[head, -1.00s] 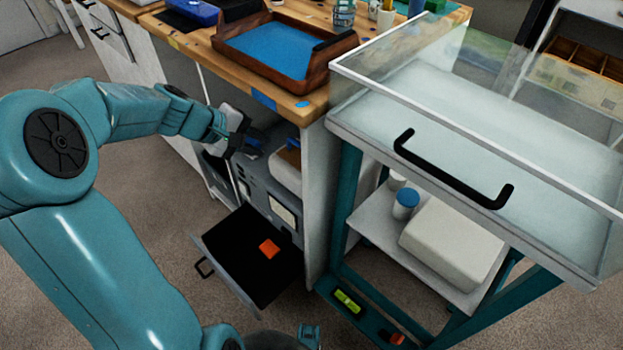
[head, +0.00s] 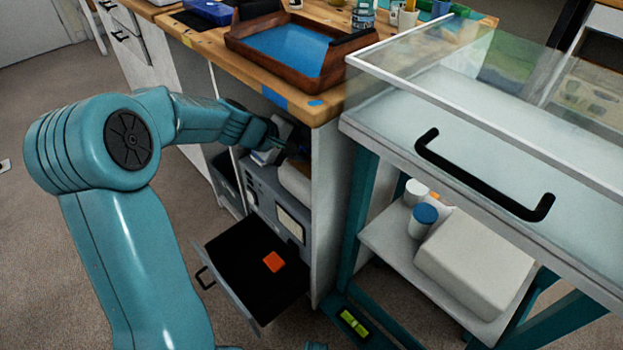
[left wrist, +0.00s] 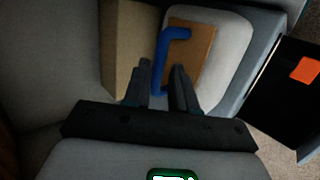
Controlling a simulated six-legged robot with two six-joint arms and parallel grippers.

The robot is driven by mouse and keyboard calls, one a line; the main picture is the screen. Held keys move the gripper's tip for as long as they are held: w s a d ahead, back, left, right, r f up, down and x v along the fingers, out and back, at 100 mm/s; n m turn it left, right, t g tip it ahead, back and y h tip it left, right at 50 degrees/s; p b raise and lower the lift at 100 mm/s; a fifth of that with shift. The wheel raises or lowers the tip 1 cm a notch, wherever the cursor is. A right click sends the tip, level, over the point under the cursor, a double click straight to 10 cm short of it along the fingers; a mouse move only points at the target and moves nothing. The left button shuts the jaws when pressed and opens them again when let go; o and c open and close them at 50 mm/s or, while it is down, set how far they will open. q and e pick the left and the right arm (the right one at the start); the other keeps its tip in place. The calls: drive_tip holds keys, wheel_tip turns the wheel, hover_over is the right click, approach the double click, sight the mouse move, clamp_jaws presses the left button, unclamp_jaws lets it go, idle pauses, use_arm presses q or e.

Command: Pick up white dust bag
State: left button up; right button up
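A whitish rounded bag-like body (left wrist: 235,45), likely the white dust bag, carries a brown plate (left wrist: 203,50) with a blue bent handle (left wrist: 163,50). It sits on a grey unit inside the open cabinet; its pale side (head: 296,184) shows in the head view, partly hidden by my arm. My left gripper (left wrist: 163,88) is open, its dark fingers pointing at the plate. The lower end of the blue handle appears in the gap between the fingers; I cannot tell if they touch it. In the head view my left gripper (head: 292,150) is dark and hard to make out. My right gripper is not in view.
A pulled-out drawer (head: 232,290) with an orange block (head: 273,261) stands below the cabinet opening. The wooden worktop (head: 220,62) overhangs it. A teal-framed stand with a clear hood and black handle (head: 480,180) is at right. A tan box (left wrist: 128,45) lies beside the bag.

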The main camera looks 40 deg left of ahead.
sight(310, 151)
use_arm(q)
drive_tip(key=x, duration=0.3)
drive_tip(key=shift+w+f+b, duration=0.15)
drive_tip(key=shift+b, duration=0.15)
clamp_jaws()
drive_tip(key=shift+r, duration=0.2)
